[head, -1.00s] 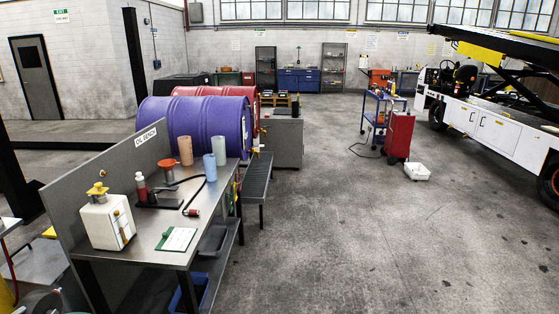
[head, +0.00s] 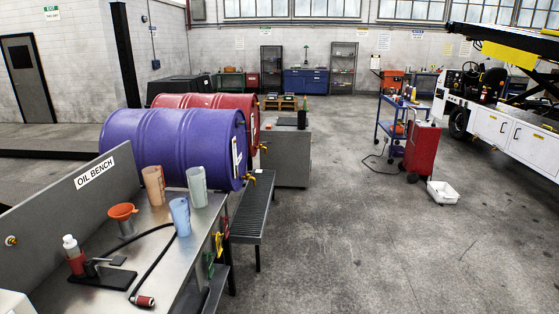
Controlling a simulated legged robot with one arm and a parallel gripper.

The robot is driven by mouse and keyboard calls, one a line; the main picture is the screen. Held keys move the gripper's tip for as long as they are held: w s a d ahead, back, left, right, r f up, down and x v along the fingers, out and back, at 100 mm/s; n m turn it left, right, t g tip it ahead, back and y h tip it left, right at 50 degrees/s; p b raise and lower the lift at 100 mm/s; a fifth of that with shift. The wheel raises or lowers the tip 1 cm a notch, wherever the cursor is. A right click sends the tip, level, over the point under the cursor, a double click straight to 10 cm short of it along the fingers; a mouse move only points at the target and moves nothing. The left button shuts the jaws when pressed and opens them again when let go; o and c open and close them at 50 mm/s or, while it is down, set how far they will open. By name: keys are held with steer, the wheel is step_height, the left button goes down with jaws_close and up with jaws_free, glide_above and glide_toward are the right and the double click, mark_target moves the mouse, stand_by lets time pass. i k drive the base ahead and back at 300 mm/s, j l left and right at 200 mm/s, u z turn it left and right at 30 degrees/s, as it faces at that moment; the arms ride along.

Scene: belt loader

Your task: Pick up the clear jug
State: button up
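Three tall jugs or cups stand upright on the metal oil bench at the left: an orange-tan one (head: 153,186), a pale grey-green one (head: 197,187) and a light blue one (head: 180,216). The pale grey-green one looks nearest to clear, but I cannot tell for certain which is the clear jug. It stands at the back right of the three, near the purple drum. My gripper is not in view.
The oil bench (head: 95,234) also holds an orange funnel (head: 123,213), a red-and-white bottle (head: 73,256) and a black hose (head: 150,262). A purple drum (head: 170,145) lies behind it. A grated stand (head: 253,205) adjoins. Open floor (head: 350,240) lies to the right.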

mark_target(196, 177)
steer(key=i, duration=1.8)
steer(key=i+u, duration=0.15)
steer(key=i, duration=0.4)
steer(key=i+l+u, duration=0.15)
steer(key=i, duration=0.4)
steer(key=i+l+u, duration=0.1)
steer(key=i, duration=0.45)
steer(key=i+u, duration=0.1)
steer(key=u, duration=1.9)
